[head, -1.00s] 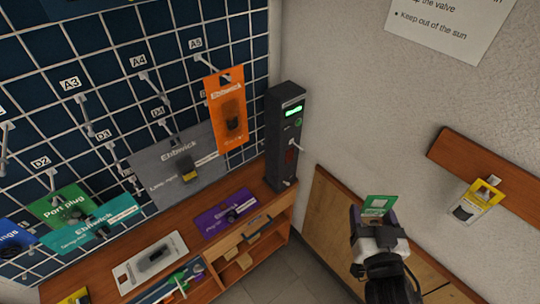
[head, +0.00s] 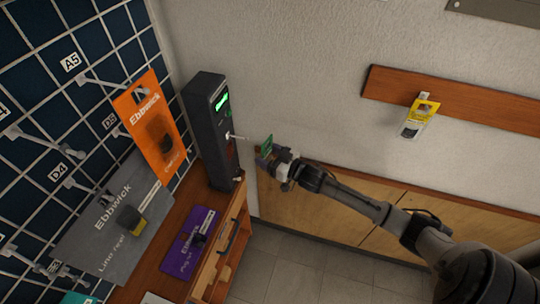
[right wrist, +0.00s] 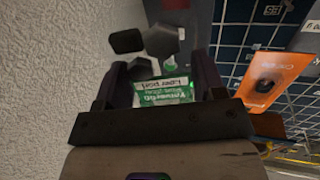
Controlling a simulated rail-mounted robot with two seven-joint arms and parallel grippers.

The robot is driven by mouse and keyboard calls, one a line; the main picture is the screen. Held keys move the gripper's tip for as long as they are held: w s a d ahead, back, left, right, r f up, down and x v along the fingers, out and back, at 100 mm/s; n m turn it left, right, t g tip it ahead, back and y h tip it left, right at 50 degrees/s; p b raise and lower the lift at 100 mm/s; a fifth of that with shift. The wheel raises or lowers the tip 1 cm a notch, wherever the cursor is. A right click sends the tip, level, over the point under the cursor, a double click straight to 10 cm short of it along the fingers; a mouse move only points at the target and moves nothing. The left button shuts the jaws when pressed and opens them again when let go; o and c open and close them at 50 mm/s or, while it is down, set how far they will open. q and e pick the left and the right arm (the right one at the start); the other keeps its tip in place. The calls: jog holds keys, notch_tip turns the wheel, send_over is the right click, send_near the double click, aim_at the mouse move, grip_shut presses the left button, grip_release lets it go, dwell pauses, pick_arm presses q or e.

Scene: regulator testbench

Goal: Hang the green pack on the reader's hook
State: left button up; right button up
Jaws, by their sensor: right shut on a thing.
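The reader (head: 210,130) is a tall dark box with a lit green display, standing at the back end of the wooden counter. Its hook (head: 238,136) is a short light peg sticking out to the right from its front. My right gripper (head: 268,156) is shut on the green pack (head: 267,145), a little to the right of the hook tip and apart from it in the head view. In the right wrist view the green pack (right wrist: 163,92) sits between the two fingers, with the dark reader beyond it. My left gripper is not in view.
A pegboard grid on the left bears an orange pack (head: 150,125) and a grey pack (head: 115,220). A purple pack (head: 190,243) lies on the counter (head: 165,285). A yellow pack (head: 419,116) hangs on a wooden wall rail (head: 480,110). Open space lies right of the reader.

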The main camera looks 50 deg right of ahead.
jog(key=shift+d+f, duration=0.25)
jog(key=shift+d, duration=0.35)
jog(key=shift+w, duration=0.2)
jog(key=shift+w+a+f+b, duration=0.2)
jog(key=shift+w+a+b, duration=0.6)
jog(key=shift+w, duration=0.6)
jog(key=shift+w+a+f+b, duration=0.2)
jog(key=shift+w+a+b, duration=0.5)
jog(key=shift+w, duration=0.65)
jog(key=shift+w+a+f+b, duration=0.2)
jog(key=shift+w+a+b, duration=0.35)
jog(key=shift+w+b, duration=0.65)
jog(key=shift+w+p, duration=0.3)
jog(key=shift+p, duration=0.05)
jog(key=shift+f, duration=0.1)
